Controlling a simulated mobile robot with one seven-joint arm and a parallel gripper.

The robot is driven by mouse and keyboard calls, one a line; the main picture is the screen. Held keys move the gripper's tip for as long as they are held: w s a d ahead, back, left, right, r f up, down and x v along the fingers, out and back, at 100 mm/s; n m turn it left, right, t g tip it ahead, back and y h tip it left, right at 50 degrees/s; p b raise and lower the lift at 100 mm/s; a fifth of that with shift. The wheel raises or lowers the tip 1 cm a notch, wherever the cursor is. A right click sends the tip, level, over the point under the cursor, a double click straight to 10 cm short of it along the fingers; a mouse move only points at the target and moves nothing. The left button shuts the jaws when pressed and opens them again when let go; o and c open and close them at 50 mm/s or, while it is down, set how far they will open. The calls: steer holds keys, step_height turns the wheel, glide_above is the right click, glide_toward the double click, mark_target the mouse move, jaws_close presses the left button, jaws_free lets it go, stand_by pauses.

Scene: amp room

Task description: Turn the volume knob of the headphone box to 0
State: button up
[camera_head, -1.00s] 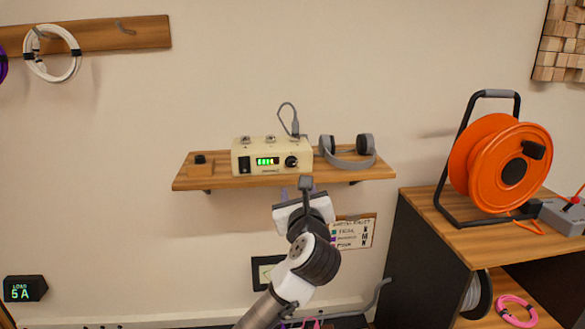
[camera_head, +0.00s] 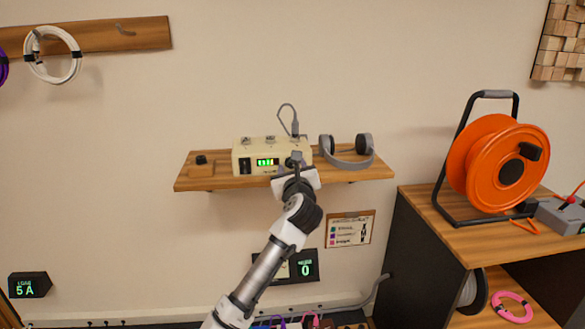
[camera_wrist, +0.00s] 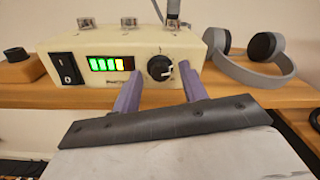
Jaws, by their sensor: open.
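The headphone box (camera_head: 243,164) is a cream box on the wooden wall shelf. In the wrist view its front (camera_wrist: 88,75) carries a black rocker switch, a display with green and yellow bars, and a black volume knob (camera_wrist: 160,68) with a white pointer mark aimed to the right. My gripper (camera_wrist: 162,82) is open, its two purple fingers standing on either side of the knob, apart from it as far as I can tell. In the head view my gripper (camera_head: 297,164) reaches up to the box's right front and partly hides the knob.
Grey headphones (camera_head: 347,160) lie on the shelf (camera_head: 225,182), right of the box. A small wooden block with a black top (camera_head: 201,167) stands at its left. A cable plugs into the box top. An orange cable reel (camera_head: 490,165) stands on a cabinet at right.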

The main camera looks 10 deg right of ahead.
jaws_close()
stand_by(0.4)
